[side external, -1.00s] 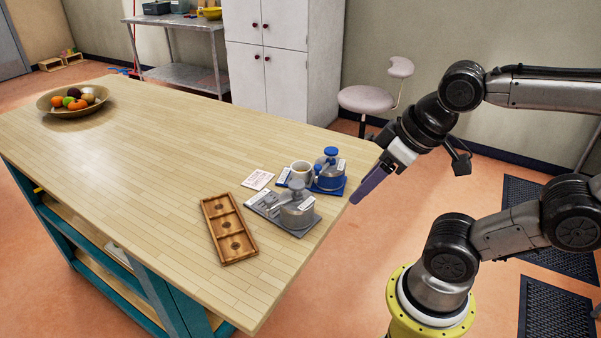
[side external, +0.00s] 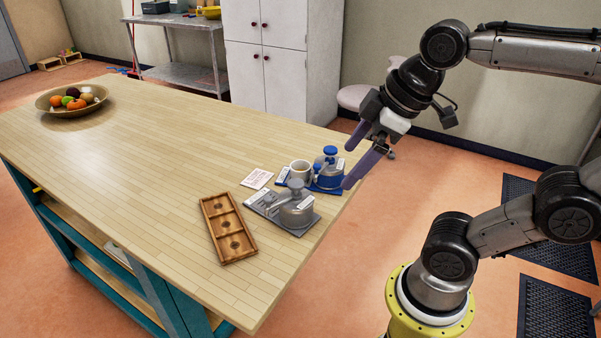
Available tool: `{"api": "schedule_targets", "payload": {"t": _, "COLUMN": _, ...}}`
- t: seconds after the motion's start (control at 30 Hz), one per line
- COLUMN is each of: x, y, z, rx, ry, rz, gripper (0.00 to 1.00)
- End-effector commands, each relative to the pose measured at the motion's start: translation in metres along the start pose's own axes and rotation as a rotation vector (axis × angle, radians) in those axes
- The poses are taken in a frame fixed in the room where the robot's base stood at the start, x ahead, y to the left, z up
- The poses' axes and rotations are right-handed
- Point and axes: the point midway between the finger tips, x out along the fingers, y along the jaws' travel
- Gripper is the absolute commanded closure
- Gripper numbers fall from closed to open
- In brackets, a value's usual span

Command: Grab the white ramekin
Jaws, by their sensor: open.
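A small white cup-shaped vessel (side external: 300,171), apparently the ramekin, stands upright on the right part of the table. It is beside a blue lidded pot (side external: 328,173) on a blue mat (side external: 325,189). The blue pot stands between it and my gripper (side external: 349,167). My gripper is open and empty, its purple fingers pointing down-left. The fingertips are near the table's right edge, close to the blue pot in the picture; whether they touch it I cannot tell.
A fruit bowl (side external: 50,109) is far left. The table's (side external: 150,150) middle is clear.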

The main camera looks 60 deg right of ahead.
Motion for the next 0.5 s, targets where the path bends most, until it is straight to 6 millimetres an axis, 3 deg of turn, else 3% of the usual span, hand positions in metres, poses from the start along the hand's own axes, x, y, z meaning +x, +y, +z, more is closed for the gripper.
{"api": "schedule_targets", "payload": {"t": 0.13, "x": -0.002, "y": 0.031, "z": -0.04, "rx": -0.146, "ry": -0.054, "rz": -0.022, "gripper": 0.0}}
{"api": "schedule_targets", "payload": {"t": 0.27, "x": 0.01, "y": 0.07, "z": -0.072, "rx": -0.248, "ry": -0.113, "rz": -0.059, "gripper": 0.0}}
{"api": "schedule_targets", "payload": {"t": 0.4, "x": 0.038, "y": 0.121, "z": -0.095, "rx": -0.307, "ry": -0.175, "rz": -0.113, "gripper": 0.0}}
{"api": "schedule_targets", "payload": {"t": 0.5, "x": 0.064, "y": 0.157, "z": -0.099, "rx": -0.302, "ry": -0.212, "rz": -0.152, "gripper": 0.0}}
